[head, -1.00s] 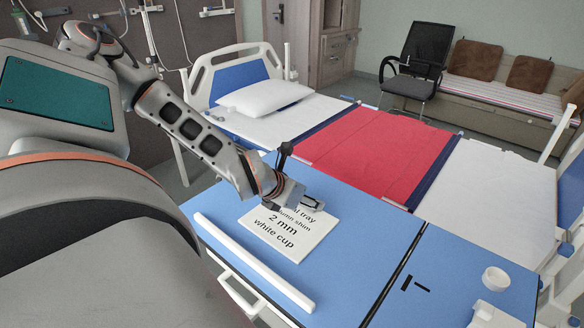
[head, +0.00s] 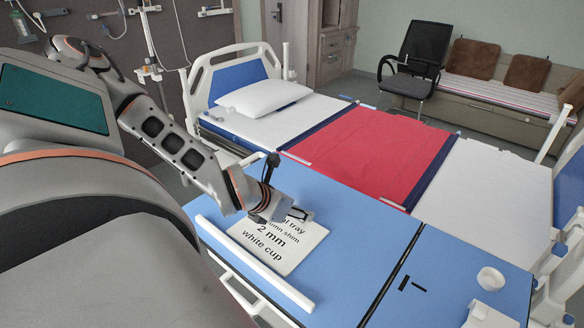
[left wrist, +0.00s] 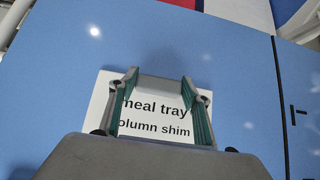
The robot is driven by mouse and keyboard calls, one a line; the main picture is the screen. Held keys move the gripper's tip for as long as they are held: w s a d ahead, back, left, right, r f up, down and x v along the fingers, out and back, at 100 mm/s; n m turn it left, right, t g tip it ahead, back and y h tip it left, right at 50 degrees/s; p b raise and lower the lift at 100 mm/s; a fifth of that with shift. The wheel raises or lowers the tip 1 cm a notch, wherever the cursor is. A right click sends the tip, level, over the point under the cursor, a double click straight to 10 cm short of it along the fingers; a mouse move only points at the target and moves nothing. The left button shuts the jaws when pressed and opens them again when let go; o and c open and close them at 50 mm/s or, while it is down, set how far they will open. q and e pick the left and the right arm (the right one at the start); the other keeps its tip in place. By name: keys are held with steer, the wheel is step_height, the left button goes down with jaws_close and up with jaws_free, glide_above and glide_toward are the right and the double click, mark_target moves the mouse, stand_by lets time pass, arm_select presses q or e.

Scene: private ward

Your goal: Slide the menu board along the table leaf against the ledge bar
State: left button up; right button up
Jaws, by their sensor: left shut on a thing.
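The menu board (head: 270,256) is a white plate with black text, lying flat on the blue table leaf (head: 365,225). Its near edge is very close to the white ledge bar (head: 255,266); I cannot tell whether they touch. My left gripper (head: 298,214) is low over the board's far side. In the left wrist view, the gripper (left wrist: 160,88) has its green-padded fingers on either side of a grey block at the board (left wrist: 152,128), shut on it. The gripper hides part of the text. My right gripper is not in view.
A white cup (head: 491,279) and a white object (head: 485,315) stand at the right of the table, past a dark seam. The middle of the leaf is clear. The bed with a red cover (head: 375,150) lies behind.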

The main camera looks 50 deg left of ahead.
arm_select(q)
steer(key=shift+s+d+p, duration=0.1)
steer(key=shift+s+p, duration=0.25)
steer(key=shift+s, duration=0.35)
stand_by(0.5)
steer(key=shift+f, duration=0.1)
stand_by(0.4)
steer(key=o, duration=1.3)
steer(key=shift+w, duration=0.1)
